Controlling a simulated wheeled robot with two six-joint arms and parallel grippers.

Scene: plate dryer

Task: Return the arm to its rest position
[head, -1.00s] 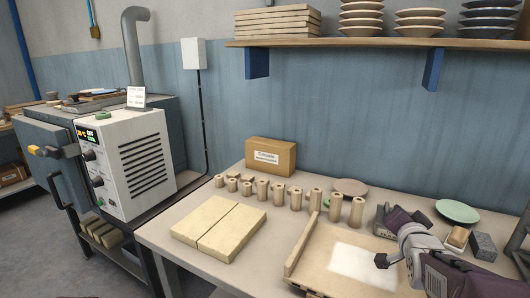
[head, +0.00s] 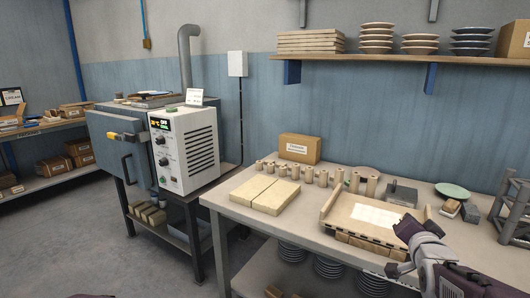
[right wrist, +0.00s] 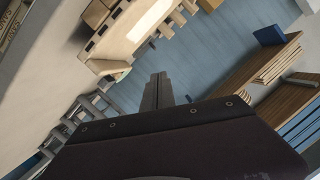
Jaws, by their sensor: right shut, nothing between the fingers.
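My right arm enters the head view from the lower right, with a dark purple wrist part (head: 409,229) and a grey joint above the table's front right area. Its fingers are not clearly visible there. In the right wrist view my right gripper (right wrist: 159,77) shows two dark fingers pressed together, with nothing held. It appears clear of the things around it. My left gripper is in neither current view.
The table (head: 228,202) carries two pale slabs (head: 265,194), several short cylinders, a shallow wooden tray (head: 325,207), a grey block (head: 402,193), a green plate (head: 452,191) and a grey lattice rack (head: 510,207). The dryer (head: 186,150) stands left. A shelf (head: 390,58) hangs above.

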